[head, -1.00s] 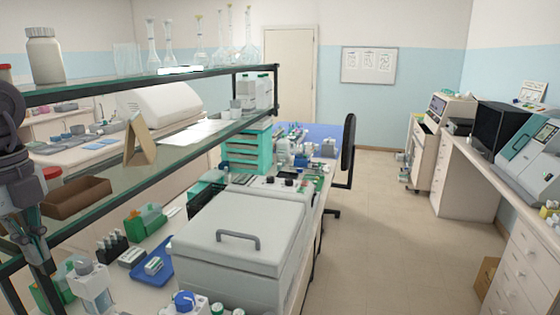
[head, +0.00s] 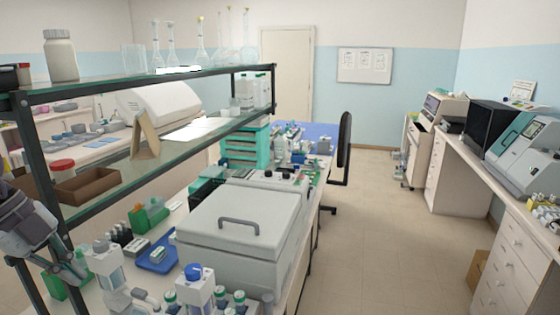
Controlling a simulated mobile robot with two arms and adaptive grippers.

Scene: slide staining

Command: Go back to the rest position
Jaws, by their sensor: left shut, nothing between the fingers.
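My left gripper (head: 66,272) is at the left edge of the head view, pointing down, its fingers shut and empty. It is close to the shelf's dark upright and above the near end of the bench, beside a white bottle with a grey cap (head: 104,264). Part of it is cut off by the picture's edge. My right gripper is out of view.
A two-tier glass shelf (head: 120,192) stands along the bench. A grey lidded box (head: 240,225), a blue tray (head: 158,256) and a blue-capped bottle (head: 195,285) crowd the bench. The floor aisle (head: 390,220) to the right is clear up to the side counter.

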